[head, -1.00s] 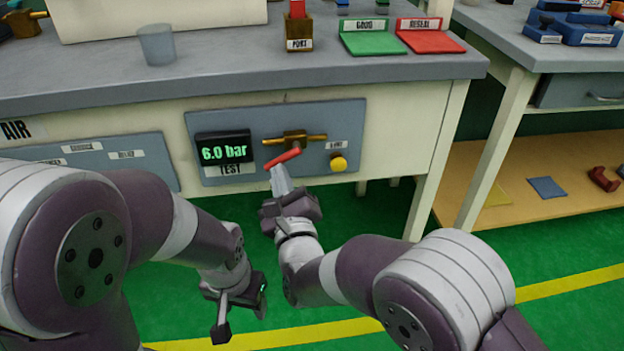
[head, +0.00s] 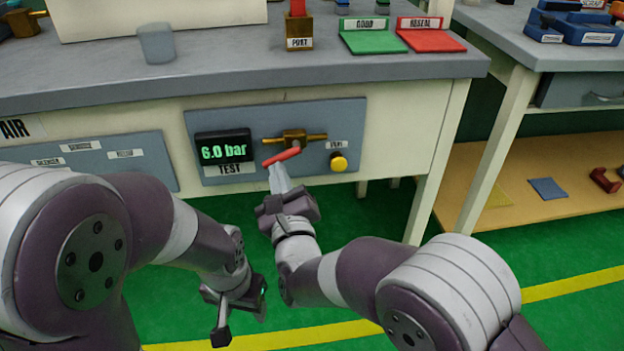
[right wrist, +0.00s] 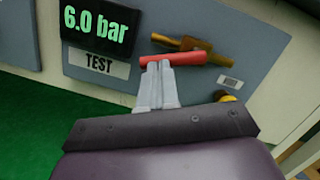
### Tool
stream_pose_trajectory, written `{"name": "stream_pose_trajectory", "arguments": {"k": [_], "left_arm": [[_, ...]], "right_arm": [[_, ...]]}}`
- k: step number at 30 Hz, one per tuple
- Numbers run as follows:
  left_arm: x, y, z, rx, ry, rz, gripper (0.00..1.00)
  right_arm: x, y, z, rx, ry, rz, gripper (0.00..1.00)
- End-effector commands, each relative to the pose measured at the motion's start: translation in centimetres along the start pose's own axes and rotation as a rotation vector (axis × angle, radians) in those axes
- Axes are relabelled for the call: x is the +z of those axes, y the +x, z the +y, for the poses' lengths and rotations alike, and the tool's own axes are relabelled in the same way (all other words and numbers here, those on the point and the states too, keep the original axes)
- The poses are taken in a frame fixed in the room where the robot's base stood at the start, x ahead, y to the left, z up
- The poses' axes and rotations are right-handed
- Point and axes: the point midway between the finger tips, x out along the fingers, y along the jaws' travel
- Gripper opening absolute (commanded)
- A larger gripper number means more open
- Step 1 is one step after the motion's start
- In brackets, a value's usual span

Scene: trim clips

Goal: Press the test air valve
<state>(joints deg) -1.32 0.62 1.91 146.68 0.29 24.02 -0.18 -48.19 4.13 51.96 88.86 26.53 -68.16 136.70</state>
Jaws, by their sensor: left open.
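The test air valve (head: 293,137) is a brass body with a red lever (head: 281,157) on the grey TEST panel under the bench top. The lever slants slightly, its left end lower. It also shows in the right wrist view (right wrist: 185,58). My right gripper (head: 279,168) has its fingers together, with the tips at the lever's lower edge near its left part. The right wrist view shows these fingertips (right wrist: 158,64) overlapping the lever; whether they touch it I cannot tell. My left gripper (head: 241,315) is open and empty, low over the green floor.
A display (head: 223,147) reads 6.0 bar, left of the valve. A yellow knob (head: 338,162) sits close to the valve's right. Another grey panel (head: 100,155) is at left, partly behind my left arm. A bench leg (head: 430,170) stands at right.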

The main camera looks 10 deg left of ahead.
Motion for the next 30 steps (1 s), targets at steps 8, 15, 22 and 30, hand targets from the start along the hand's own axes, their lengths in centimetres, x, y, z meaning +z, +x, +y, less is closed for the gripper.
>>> {"name": "stream_pose_trajectory", "arguments": {"k": [8,15,22,30], "left_arm": [[0.04,0.35,0.00,0.000,0.000,0.000,0.57],[0.07,0.60,0.00,0.000,0.000,0.000,0.57],[0.10,0.83,0.00,0.000,0.000,0.000,0.57],[0.13,1.09,0.00,0.000,0.000,0.000,0.57]], "right_arm": [[0.20,0.08,-0.02,-0.007,0.027,-0.002,0.00],[0.29,0.09,0.00,-0.012,0.049,-0.002,0.00],[0.40,0.11,0.01,-0.016,0.069,-0.002,0.00],[0.53,0.12,0.03,-0.019,0.090,-0.003,0.00]]}}
